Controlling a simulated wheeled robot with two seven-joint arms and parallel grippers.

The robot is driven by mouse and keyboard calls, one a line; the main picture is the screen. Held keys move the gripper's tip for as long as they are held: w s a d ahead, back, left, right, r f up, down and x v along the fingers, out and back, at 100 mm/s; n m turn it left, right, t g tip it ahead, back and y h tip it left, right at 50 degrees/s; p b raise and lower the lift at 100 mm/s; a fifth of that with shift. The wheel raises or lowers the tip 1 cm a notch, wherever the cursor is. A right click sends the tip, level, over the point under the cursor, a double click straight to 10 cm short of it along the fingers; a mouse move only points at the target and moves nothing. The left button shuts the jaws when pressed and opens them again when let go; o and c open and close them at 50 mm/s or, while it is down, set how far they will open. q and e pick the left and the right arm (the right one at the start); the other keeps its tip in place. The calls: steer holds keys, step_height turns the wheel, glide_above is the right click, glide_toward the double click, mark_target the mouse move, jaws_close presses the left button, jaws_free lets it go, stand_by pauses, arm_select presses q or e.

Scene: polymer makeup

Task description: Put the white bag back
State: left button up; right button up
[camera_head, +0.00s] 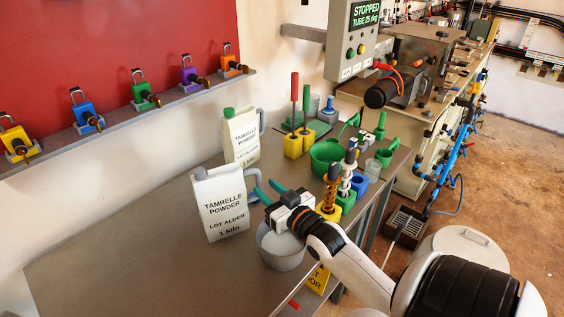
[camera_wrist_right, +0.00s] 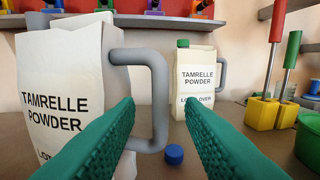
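A white bag (camera_head: 222,208) labelled TAMRELLE POWDER stands upright on the grey table, with a grey handle on its right side and no cap visible. In the right wrist view the bag (camera_wrist_right: 62,85) fills the left, and its handle (camera_wrist_right: 160,100) shows between the finger lines. A second white bag (camera_head: 241,140) with a green cap stands behind it; it also shows in the right wrist view (camera_wrist_right: 196,72). My right gripper (camera_head: 266,189) is open just right of the nearer bag, its fingers (camera_wrist_right: 159,105) pointing toward the handle. Contact cannot be told. My left gripper is not in view.
A grey-white bucket (camera_head: 281,250) stands under my right wrist. A blue cap (camera_wrist_right: 174,154) lies on the table beside the handle. Green bowls (camera_head: 326,155) and yellow blocks with tools (camera_head: 293,146) crowd the right. The table's left part (camera_head: 110,255) is clear.

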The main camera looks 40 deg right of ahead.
steer(key=s, duration=0.6)
steer(key=shift+a+b, duration=0.25)
steer(key=shift+b, duration=0.05)
